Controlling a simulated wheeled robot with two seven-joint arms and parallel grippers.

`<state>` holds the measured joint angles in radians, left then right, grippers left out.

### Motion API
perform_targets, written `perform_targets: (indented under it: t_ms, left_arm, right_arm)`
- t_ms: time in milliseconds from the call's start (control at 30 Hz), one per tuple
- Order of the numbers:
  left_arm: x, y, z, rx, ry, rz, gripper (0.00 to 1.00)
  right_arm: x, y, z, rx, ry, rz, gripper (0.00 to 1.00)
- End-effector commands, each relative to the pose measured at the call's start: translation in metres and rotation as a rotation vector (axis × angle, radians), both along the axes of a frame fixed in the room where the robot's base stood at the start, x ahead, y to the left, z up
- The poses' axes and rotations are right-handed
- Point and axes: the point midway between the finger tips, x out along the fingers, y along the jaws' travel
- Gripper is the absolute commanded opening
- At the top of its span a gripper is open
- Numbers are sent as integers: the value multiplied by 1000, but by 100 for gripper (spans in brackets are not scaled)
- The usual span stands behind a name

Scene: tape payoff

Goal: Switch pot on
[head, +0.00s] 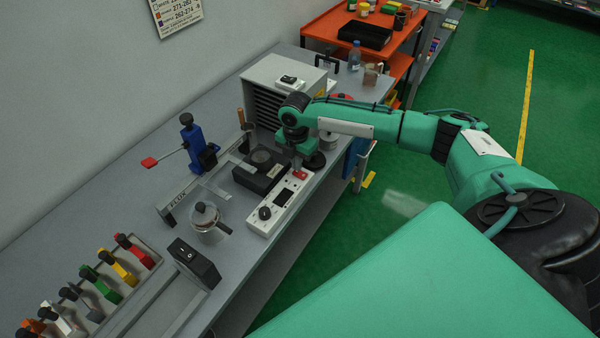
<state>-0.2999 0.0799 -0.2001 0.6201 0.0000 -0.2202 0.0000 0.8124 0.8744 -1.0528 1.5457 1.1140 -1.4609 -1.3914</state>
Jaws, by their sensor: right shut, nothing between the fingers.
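A black box with a round grey well in its top (262,167) stands on the bench and looks like the pot. In front of it lies a long white control panel (277,203) with a black knob (265,213), a dark display and a red switch (300,174) at its far end. My right gripper (298,165) points down at that far end, close to the red switch. It is shut and empty. I cannot tell whether it touches the switch, or which way the switch is set. My left gripper is out of view.
A metal jug (207,221) and a black rocker-switch box (194,263) stand nearer on the bench. A blue clamp-like tool (192,140) stands behind. A grey slatted cabinet (284,82) is beyond my gripper. Coloured-handled tools sit in a rack at lower left.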

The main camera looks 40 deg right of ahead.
Motion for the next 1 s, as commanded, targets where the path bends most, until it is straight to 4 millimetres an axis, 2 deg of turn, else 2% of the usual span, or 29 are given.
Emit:
perform_targets:
  t_ms: [1000]
  left_arm:
    - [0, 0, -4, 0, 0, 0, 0]
  right_arm:
    - [0, 0, -14, 0, 0, 0, 0]
